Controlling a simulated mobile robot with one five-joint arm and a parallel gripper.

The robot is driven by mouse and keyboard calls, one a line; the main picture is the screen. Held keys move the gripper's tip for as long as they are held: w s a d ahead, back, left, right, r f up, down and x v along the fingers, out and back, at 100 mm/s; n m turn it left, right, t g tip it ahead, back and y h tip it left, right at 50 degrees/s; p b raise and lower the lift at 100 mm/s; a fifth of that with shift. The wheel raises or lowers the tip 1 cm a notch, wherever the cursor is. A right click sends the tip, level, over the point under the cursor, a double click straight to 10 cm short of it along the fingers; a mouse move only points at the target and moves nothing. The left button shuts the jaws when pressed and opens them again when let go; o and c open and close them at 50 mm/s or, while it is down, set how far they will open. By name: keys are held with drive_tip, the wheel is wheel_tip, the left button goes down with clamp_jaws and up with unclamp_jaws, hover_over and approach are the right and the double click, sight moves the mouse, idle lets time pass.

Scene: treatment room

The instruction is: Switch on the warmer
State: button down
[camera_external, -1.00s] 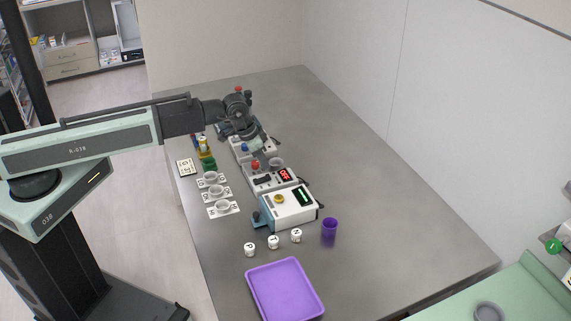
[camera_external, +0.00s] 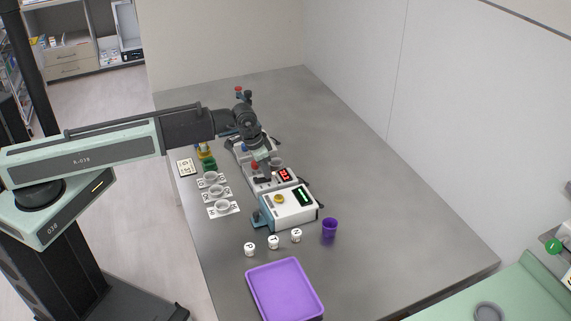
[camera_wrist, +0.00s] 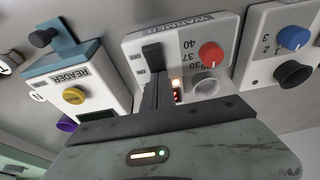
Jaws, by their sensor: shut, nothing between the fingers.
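The warmer (camera_wrist: 178,39) is a white box with its name upside down on its front edge in the wrist view. It carries a black switch (camera_wrist: 152,52), a red knob (camera_wrist: 211,54) with temperature marks, a small glowing lamp (camera_wrist: 176,82) and a round well (camera_wrist: 206,86). Its red display is partly hidden by my gripper; in the external view the display (camera_external: 284,174) is lit. My gripper (camera_wrist: 153,78) is shut and empty, its tips at or very close to the black switch. I cannot tell whether they touch.
The reader (camera_wrist: 68,82) with its yellow button stands close on one side of the warmer. A device with a blue knob (camera_wrist: 292,37) stands on the other. A purple cup (camera_external: 329,229), purple tray (camera_external: 249,286) and several white labelled pieces are nearby. The table's right side is clear.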

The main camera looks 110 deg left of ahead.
sight(262, 180)
drive_tip(key=shift+s+d+r, duration=0.2)
drive_tip(key=shift+s+d, duration=0.35)
drive_tip(key=shift+w+a+r+p, duration=0.1)
drive_tip(key=shift+r+p, duration=0.45)
drive_tip(key=shift+p, duration=0.2)
wheel_tip(262, 180, up, 13)
drive_tip(key=p, duration=1.3)
drive_tip(key=shift+f, duration=0.1)
